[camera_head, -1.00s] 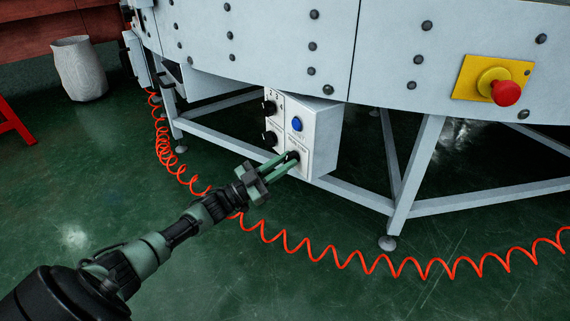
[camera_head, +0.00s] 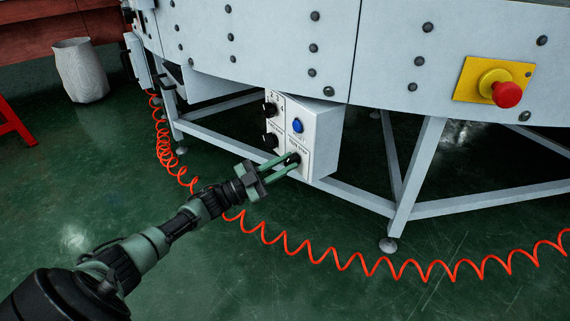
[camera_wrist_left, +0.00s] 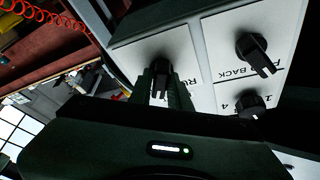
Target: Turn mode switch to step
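A white control box (camera_head: 325,142) hangs under the conveyor's side panel. Its lower right front carries a dark mode switch (camera_head: 294,158), partly covered by my fingers. My left gripper (camera_head: 291,161) reaches it from the lower left, one green finger on each side, close against the knob. In the left wrist view the mode switch (camera_wrist_left: 160,72) shows between the fingertips of my left gripper (camera_wrist_left: 161,92). Its label is mostly hidden, with only a few letters showing. My right gripper is not in view.
A blue button (camera_head: 297,126) sits just above the switch. Two black knobs, upper (camera_head: 269,108) and lower (camera_head: 270,139), are on the box's left half. An orange coiled cable (camera_head: 330,258) crosses the floor below. A red emergency button (camera_head: 506,94) is at right.

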